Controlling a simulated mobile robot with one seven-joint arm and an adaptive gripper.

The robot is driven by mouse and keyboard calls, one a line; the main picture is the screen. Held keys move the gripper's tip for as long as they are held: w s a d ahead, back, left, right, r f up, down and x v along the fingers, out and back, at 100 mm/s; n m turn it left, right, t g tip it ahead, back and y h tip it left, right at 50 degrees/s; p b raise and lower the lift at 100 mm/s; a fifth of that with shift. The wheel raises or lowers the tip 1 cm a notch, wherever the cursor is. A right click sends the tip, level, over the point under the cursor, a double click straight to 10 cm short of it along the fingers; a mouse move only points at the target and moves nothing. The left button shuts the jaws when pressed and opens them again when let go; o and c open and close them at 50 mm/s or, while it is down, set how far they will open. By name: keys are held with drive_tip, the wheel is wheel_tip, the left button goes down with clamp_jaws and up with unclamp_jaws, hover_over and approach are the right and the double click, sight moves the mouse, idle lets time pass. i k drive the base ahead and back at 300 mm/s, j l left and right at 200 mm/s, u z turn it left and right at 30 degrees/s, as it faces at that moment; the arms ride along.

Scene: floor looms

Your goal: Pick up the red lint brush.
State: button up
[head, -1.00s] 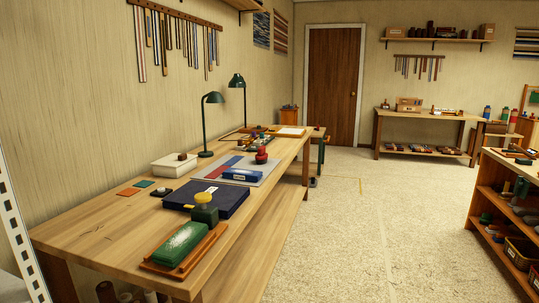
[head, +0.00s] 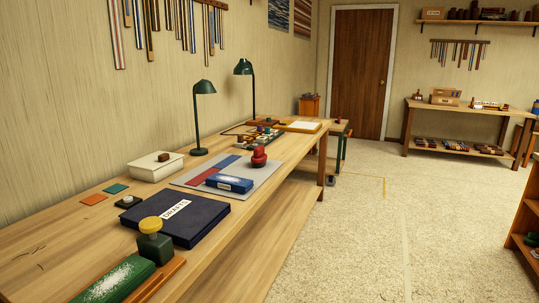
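I cannot pick out a red lint brush for certain. A red rounded object (head: 259,155) with a knob-like top stands at the right edge of a grey mat (head: 185,182) on the long wooden bench; I cannot tell whether it is a brush. A small red thing (head: 337,119) shows on a farther, lower table, too small to make out. My gripper is not in view.
The bench (head: 62,248) runs along the left wall. It holds a dark blue labelled case (head: 178,216), a blue box (head: 229,184), a green block (head: 118,281), a white box (head: 155,167) and two green lamps (head: 204,88). The carpeted floor (head: 350,240) to the right is clear.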

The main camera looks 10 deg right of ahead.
sight(258, 160)
drive_tip(key=i+l, duration=0.8)
drive_tip(key=l, duration=0.25)
drive_tip(key=i+l, duration=0.25)
drive_tip(key=i, duration=0.25)
drive_tip(key=i+l, duration=0.25)
drive_tip(key=i, duration=1.2)
